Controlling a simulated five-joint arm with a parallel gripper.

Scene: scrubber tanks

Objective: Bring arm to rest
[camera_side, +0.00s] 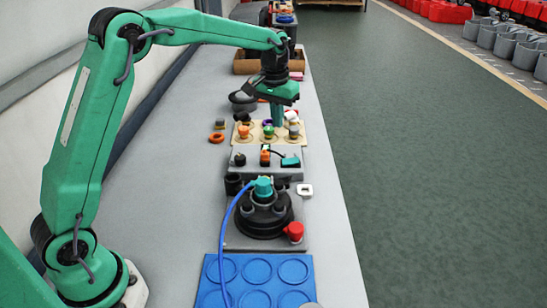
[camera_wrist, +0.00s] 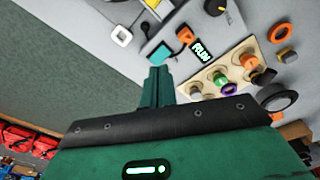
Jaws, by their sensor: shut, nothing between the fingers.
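My green arm reaches out over the bench, and my gripper (camera_side: 277,122) points down above the far part of the bench, by the beige board (camera_side: 236,140) with its several coloured knobs. In the wrist view my gripper (camera_wrist: 158,70) shows two green fingers close together with nothing between them. The side view cannot show exactly how high the fingertips are above the board.
Nearer along the bench stand a grey control panel (camera_side: 251,169), a black round unit (camera_side: 266,222) with a blue hose, and a blue mat (camera_side: 230,302). A lit RUN display (camera_wrist: 202,51) shows in the wrist view. An orange ring (camera_side: 216,137) lies left of the board.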

